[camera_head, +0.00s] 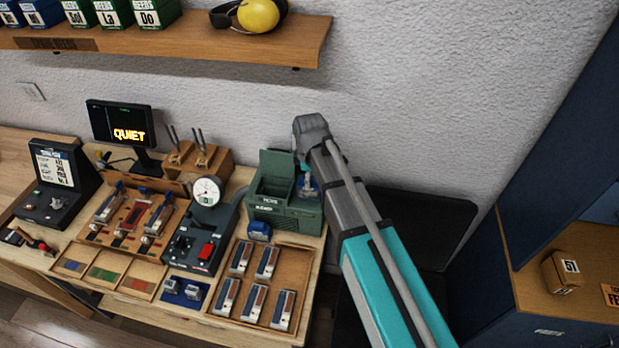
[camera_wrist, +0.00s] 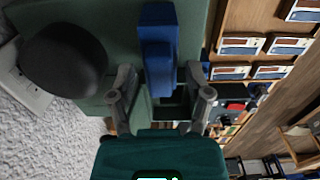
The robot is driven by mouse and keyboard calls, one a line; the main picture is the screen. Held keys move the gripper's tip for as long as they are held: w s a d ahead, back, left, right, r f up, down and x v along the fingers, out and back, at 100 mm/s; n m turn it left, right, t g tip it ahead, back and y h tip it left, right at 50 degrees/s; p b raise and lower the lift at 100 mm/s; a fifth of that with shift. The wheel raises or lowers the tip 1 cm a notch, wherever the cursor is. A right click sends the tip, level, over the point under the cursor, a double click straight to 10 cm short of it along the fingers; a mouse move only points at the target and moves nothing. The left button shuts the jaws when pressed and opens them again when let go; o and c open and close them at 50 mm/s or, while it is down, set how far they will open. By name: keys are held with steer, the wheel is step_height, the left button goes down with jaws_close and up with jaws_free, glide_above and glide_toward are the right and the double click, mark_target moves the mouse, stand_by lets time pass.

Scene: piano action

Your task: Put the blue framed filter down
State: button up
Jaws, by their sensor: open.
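A blue block-like piece, which looks like the blue framed filter (camera_wrist: 158,45), lies between the two fingers of my gripper (camera_wrist: 159,78) in the wrist view. The fingers are open, with a gap visible on each side of it. It rests on or in a green machine (camera_wrist: 105,18); I cannot tell which. In the head view, my gripper (camera_head: 306,176) is at the right end of the green machine (camera_head: 287,216), beside its raised lid. A bit of blue (camera_head: 309,189) shows just below the fingers; the rest is hidden by the arm and machine.
A small blue box (camera_head: 259,230) stands in front of the green machine. A wooden tray (camera_head: 247,295) holds several small parts. A dial gauge (camera_head: 207,191) and black control box (camera_head: 190,247) stand to the left. The wall (camera_head: 400,120) is close behind my arm.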

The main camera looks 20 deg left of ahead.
steer(key=shift+r+p, duration=3.75)
steer(key=shift+r, duration=0.1)
steer(key=shift+d, duration=0.1)
steer(key=s+d+m, duration=0.3)
steer(key=d+m, duration=0.6)
steer(key=d, duration=1)
steer(key=s+d+m, duration=0.3)
steer(key=d+m, duration=0.7)
steer(key=d, duration=0.9)
steer(key=shift+s+f, duration=0.1)
steer(key=shift+f, duration=0.05)
step_height(320, 180, down, 12)
steer(key=b, duration=1.2)
steer(key=shift+r, duration=0.2)
